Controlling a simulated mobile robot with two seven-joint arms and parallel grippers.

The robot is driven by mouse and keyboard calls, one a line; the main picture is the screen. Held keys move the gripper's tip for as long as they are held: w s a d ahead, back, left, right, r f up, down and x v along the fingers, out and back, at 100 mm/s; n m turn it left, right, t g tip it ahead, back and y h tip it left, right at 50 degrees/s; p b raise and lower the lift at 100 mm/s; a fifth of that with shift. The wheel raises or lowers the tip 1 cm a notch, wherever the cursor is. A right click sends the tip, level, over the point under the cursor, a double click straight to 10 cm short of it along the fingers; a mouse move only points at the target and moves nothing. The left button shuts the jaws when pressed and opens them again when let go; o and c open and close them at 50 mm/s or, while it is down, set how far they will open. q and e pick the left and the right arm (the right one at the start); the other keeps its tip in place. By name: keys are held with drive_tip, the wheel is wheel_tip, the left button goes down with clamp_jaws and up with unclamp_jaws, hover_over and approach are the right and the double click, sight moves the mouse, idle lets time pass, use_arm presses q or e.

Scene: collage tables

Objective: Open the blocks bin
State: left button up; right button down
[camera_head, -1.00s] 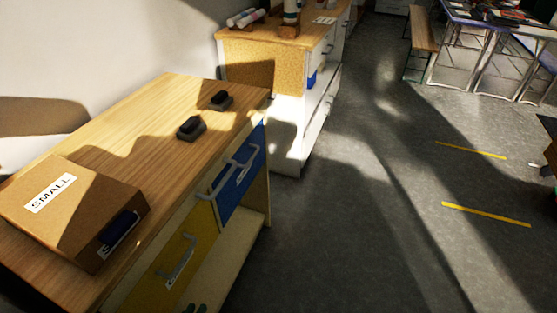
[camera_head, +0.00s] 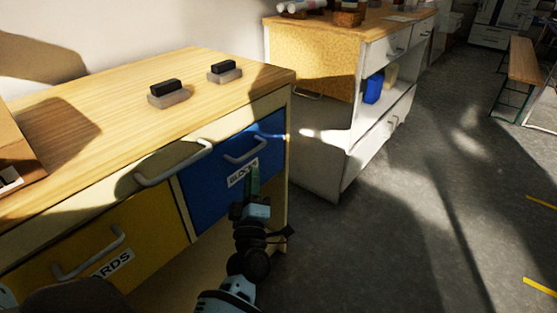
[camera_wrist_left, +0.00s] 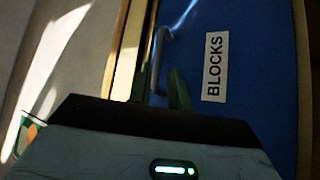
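The blue blocks bin (camera_head: 215,190) is closed in the table's front, with a white label reading BLOCKS (camera_head: 242,173) and a grey bar handle (camera_head: 246,152). My left gripper (camera_head: 253,180) is in front of the bin, just below the handle's right end; its green fingers partly cover the label. In the left wrist view, the two fingers (camera_wrist_left: 163,88) stand apart, close to the handle (camera_wrist_left: 160,55), with the label (camera_wrist_left: 215,65) to their right. Whether the handle lies between the fingers or beyond them I cannot tell. My right gripper is not in view.
A yellow bin (camera_head: 150,245) sits left of the blue one. A long grey handle (camera_head: 172,165) runs above them. Two dark-topped blocks (camera_head: 168,95) (camera_head: 224,72) and a cardboard box (camera_head: 18,150) are on the table (camera_head: 125,85).

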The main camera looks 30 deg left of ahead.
sight(253, 150)
use_arm(q)
drive_tip(key=b+x, duration=0.1)
drive_tip(key=x, duration=0.6)
drive_tip(key=shift+w+a+r, duration=0.25)
drive_tip(key=shift+w+a, duration=0.05)
drive_tip(key=shift+w, duration=0.1)
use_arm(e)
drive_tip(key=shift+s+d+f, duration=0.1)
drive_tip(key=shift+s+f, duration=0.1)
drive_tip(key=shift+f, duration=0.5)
use_arm(q)
clamp_jaws()
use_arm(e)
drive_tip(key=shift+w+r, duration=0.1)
